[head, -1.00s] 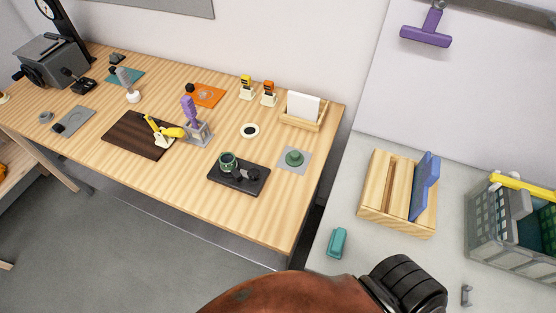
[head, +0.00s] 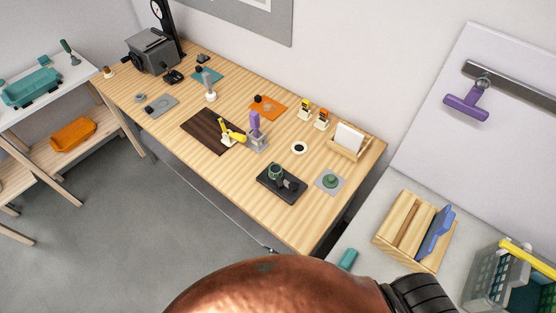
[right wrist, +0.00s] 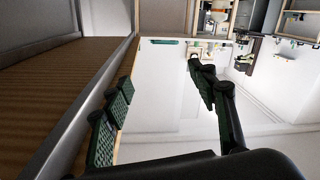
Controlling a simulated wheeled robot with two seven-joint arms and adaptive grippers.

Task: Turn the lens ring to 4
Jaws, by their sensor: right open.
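The enlarger (head: 152,52) stands at the far left end of the wooden table in the head view. It has a grey box-shaped body beside a dark upright column, with a round pale dial near the top. Its lens ring and any numbers are too small to make out. My right gripper (right wrist: 158,78) shows in the right wrist view with its dark green padded fingers spread apart and nothing between them. It is well away from the enlarger. In the head view only copper-coloured and black parts of my arm show at the bottom. My left gripper is not in view.
The wooden table (head: 215,185) holds a brown board, a black tray (head: 281,184), a purple-handled tool, several coloured mats and a card holder (head: 349,141). A shelf with a teal tray (head: 31,88) and an orange bin (head: 73,134) stands left. Open grey floor lies in front.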

